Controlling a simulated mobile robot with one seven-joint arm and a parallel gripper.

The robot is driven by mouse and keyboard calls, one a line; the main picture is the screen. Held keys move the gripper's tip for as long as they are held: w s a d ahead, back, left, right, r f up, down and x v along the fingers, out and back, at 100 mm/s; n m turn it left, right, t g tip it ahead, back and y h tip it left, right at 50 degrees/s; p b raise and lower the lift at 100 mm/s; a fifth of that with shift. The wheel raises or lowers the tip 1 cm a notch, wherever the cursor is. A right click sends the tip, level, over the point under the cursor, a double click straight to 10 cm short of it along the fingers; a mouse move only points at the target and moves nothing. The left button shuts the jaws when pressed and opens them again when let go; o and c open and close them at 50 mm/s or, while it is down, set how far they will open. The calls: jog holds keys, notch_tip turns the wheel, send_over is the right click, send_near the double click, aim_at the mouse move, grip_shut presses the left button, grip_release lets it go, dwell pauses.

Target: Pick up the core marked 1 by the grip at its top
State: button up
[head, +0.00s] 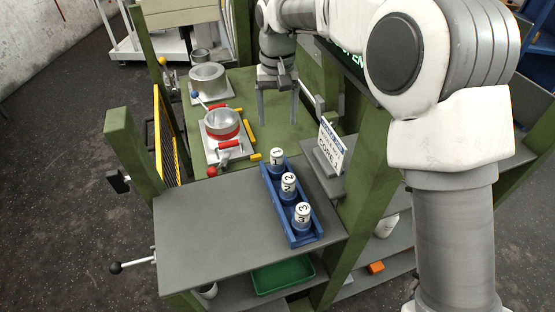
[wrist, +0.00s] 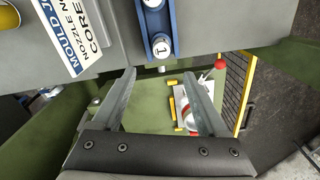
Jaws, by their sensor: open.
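The core marked 1 (head: 277,157) stands upright at the far end of a blue rack (head: 292,239). It has a white top with a black 1, and it also shows in the wrist view (wrist: 161,47). Cores marked 2 (head: 289,183) and 3 (head: 302,213) stand nearer in the same rack. My gripper (head: 277,120) points down, open and empty, and appears above core 1 in the head view. In the wrist view core 1 lies ahead of the fingertips (wrist: 159,76), apart from them. The shape of the grip is too small to tell.
A sign on a stand (head: 331,146) is right of the rack. A metal pot with red handles (head: 222,123) and another pot (head: 208,78) stand on the green surface at left. A green post (head: 131,150) is at left. The grey shelf (head: 205,220) left of the rack is clear.

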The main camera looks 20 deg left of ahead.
aim_at(277, 152)
notch_tip(277, 152, down, 7)
jog(key=shift+f, duration=0.15)
jog(key=shift+s+f+p, duration=0.15)
jog(key=shift+f+p, duration=0.1)
jog(key=shift+f, duration=1.15)
jog(key=shift+s+f+p, duration=0.1)
jog(key=shift+f+p, duration=0.15)
jog(key=shift+f, duration=1.1)
grip_shut()
jog(key=shift+r, duration=0.1)
